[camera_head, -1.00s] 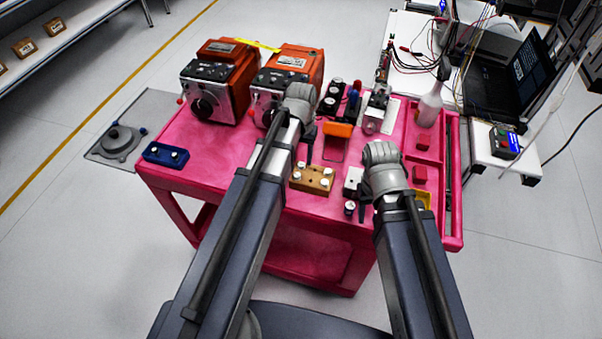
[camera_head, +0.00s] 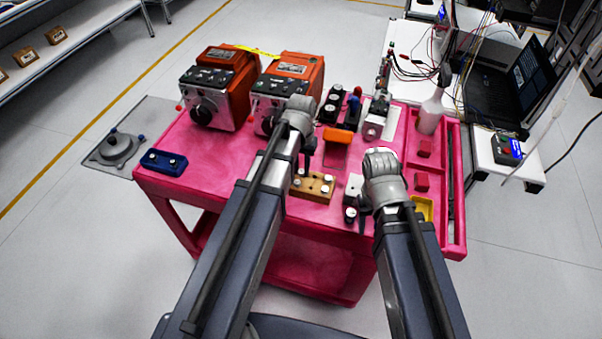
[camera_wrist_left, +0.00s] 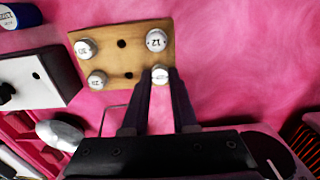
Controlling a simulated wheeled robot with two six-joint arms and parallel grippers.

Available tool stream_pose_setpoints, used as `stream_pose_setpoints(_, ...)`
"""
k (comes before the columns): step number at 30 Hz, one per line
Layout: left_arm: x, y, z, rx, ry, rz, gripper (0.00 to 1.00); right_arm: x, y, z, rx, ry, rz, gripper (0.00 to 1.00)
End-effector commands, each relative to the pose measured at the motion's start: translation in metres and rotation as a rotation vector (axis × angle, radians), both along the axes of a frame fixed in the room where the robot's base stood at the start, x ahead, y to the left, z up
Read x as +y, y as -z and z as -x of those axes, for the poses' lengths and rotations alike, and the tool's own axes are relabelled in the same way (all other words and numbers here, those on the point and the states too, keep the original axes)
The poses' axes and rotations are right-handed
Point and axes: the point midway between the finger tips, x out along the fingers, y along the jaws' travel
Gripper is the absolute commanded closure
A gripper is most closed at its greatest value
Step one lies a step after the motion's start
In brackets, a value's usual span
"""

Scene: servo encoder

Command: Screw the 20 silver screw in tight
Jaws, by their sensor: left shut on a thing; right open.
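A tan wooden block (camera_head: 322,188) lies on the pink cart top; it also shows in the left wrist view (camera_wrist_left: 110,62). It has several silver round-headed screws and two dark empty holes. One screw (camera_wrist_left: 156,40) reads 12; the marks on two others (camera_wrist_left: 85,49) at the left are too small to read surely. My left gripper (camera_wrist_left: 160,82) points down at the block and is shut on a silver screw (camera_wrist_left: 160,73) at its corner; this screw's number is unclear. In the head view my left gripper (camera_head: 305,165) is partly hidden by its arm. My right gripper (camera_head: 364,210) is open beside small parts.
Two orange machines (camera_head: 287,82) stand at the back left of the cart (camera_head: 220,165). A blue block (camera_head: 164,161) lies at the left edge. An orange-topped stand (camera_head: 338,135) is behind the block. A white box (camera_head: 353,187) is right of it. A spray bottle (camera_head: 430,110) stands at right.

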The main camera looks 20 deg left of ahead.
Motion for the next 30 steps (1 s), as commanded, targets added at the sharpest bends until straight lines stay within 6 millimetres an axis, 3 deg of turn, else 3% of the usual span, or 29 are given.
stream_pose_setpoints(3,0.000,0.000,0.000,0.000,0.000,0.000,1.00,0.000,0.000,0.000,0.000,0.000,0.000,0.50)
stream_pose_setpoints(11,0.000,-0.004,0.000,0.000,0.000,0.000,1.00,0.000,-0.004,0.000,0.000,0.000,0.000,0.50)
stream_pose_setpoints(25,0.000,-0.048,0.000,0.000,0.000,0.000,1.00,0.000,-0.048,0.000,0.000,0.000,0.000,0.50)
stream_pose_setpoints(30,0.000,-0.051,0.000,0.000,0.000,0.000,1.00,0.000,-0.051,0.000,0.000,0.000,0.000,0.50)
